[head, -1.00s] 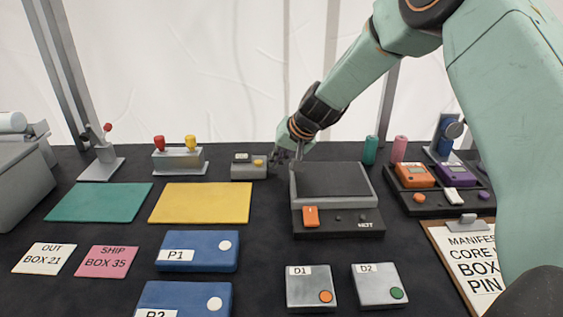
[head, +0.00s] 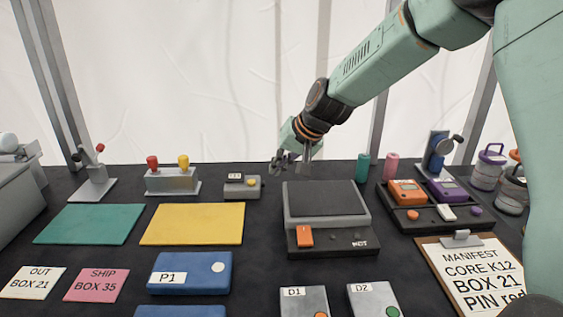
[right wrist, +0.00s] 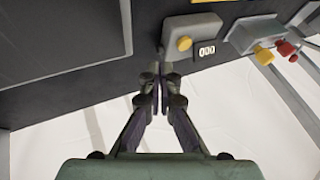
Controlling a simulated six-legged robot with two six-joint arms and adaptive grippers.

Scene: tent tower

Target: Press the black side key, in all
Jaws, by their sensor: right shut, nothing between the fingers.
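A small grey box (head: 242,188) with a yellow button and a little number display stands at the back of the black table, left of the grey scale-like device. It also shows in the right wrist view (right wrist: 205,30). A small dark piece (right wrist: 162,50) shows at the side of this box facing my gripper; I cannot tell for sure that it is the black side key. In the head view that side is not clear. My right gripper (right wrist: 160,82) is shut and empty, its tips close beside that box side; contact cannot be told. My left gripper is out of view.
The grey device (head: 328,205) with an orange key stands just in front of my right gripper. A lever block with red and yellow knobs (head: 172,181) is left of the small box. A yellow mat (head: 192,224) lies in front. Teal and pink cylinders (head: 363,167) stand to the right.

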